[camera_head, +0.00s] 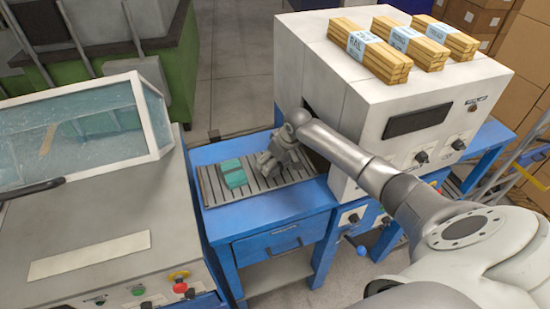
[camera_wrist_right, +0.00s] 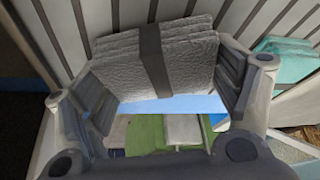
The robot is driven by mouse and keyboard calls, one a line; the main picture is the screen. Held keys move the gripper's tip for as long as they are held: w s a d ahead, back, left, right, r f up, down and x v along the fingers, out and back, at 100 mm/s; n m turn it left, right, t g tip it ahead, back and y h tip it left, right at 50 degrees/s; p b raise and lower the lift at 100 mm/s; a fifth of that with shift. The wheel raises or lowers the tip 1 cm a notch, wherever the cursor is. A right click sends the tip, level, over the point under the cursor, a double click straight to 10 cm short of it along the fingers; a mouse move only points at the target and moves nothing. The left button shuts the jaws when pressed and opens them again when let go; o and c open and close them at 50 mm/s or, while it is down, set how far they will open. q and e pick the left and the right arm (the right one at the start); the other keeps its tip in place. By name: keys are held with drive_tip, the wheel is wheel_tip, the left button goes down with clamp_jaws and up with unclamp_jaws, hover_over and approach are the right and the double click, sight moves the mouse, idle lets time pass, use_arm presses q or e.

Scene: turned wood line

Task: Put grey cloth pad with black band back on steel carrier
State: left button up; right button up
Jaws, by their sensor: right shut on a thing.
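The grey cloth pad (camera_wrist_right: 190,62), stacked in layers with a black band around its middle, is between the fingers of my right gripper (camera_wrist_right: 160,85) in the right wrist view. The gripper is shut on it at both ends. In the head view my right gripper (camera_head: 279,153) is over the right part of the slatted steel carrier (camera_head: 211,189), by the white machine's opening. I cannot tell whether the pad touches the slats. The pad is mostly hidden by the gripper in the head view. My left gripper is not in view.
A teal pad (camera_head: 233,173) lies on the carrier, left of my right gripper. The white machine (camera_head: 350,110) stands close on the right, with wood bundles (camera_head: 370,50) on top. A grey cabinet with a clear cover (camera_head: 85,130) is at the left.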

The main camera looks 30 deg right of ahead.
sight(280, 164)
drive_tip(key=shift+f, duration=0.25)
drive_tip(key=shift+f, duration=0.2)
drive_tip(key=o, duration=1)
drive_tip(key=shift+r, duration=0.1)
drive_tip(key=shift+s+r+p, duration=0.1)
drive_tip(key=shift+r+p, duration=0.4)
drive_tip(key=p+v, duration=0.5)
drive_tip(key=p, duration=0.2)
drive_tip(key=shift+r, duration=0.35)
drive_tip(key=shift+v, duration=2.7)
